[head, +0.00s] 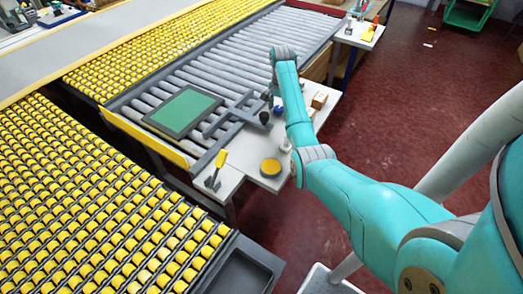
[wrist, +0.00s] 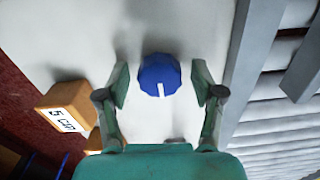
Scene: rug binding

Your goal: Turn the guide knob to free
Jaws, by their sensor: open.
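The guide knob (wrist: 160,72) is blue and faceted, with a white pointer mark on its near side, pointing down the picture towards my palm. It sits on a pale tabletop; a small blue part of it shows beside my arm in the head view (head: 278,110). My gripper (wrist: 161,84) is open, with one finger left of the knob and one right. A gap shows between each finger and the knob. I cannot tell how high the fingertips are above the table. No setting labels are readable around the knob. My arm hides part of this area in the head view.
A small tan box (wrist: 66,108) with a white label stands left of my left finger. A grey rail (wrist: 246,60) and rollers (wrist: 285,120) lie to the right. In the head view, a round yellow-topped item (head: 270,167) and a yellow lever (head: 220,159) stand on the near table.

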